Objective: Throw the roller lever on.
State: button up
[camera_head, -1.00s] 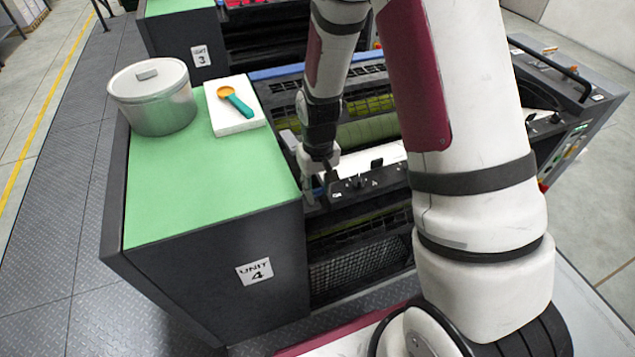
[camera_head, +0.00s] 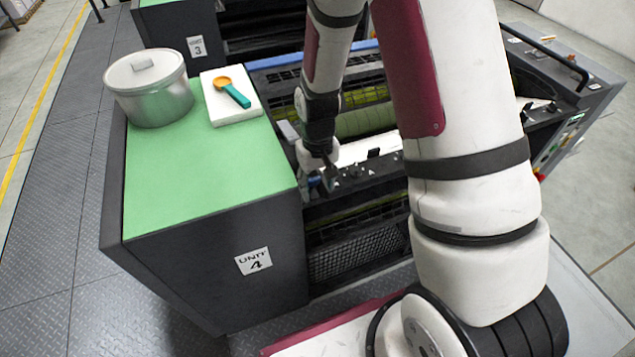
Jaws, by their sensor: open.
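My gripper (camera_head: 322,182) is at the left end of a dark control panel (camera_head: 368,184) on the unit 4 machine, just right of the green-topped cabinet. It points down, and its fingers are small and partly merged with the panel behind them. Small dark knobs or levers stand on the panel to the right of my gripper. I cannot tell which one is the roller lever; it may be hidden behind my gripper. I see nothing held in the fingers. Whether the fingers touch anything is too small to tell.
The green-topped cabinet (camera_head: 205,190) carries a grey lidded pot (camera_head: 150,100) and a white block (camera_head: 222,108) with a teal and orange scoop (camera_head: 235,94) on it. My own arm hides much of the machine's right part. A dark bar handle (camera_head: 545,50) stands at the far right.

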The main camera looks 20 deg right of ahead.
jog(key=shift+w+r, duration=0.3)
jog(key=shift+r, duration=0.25)
notch_tip(320, 180, up, 7)
jog(key=shift+s, duration=0.25)
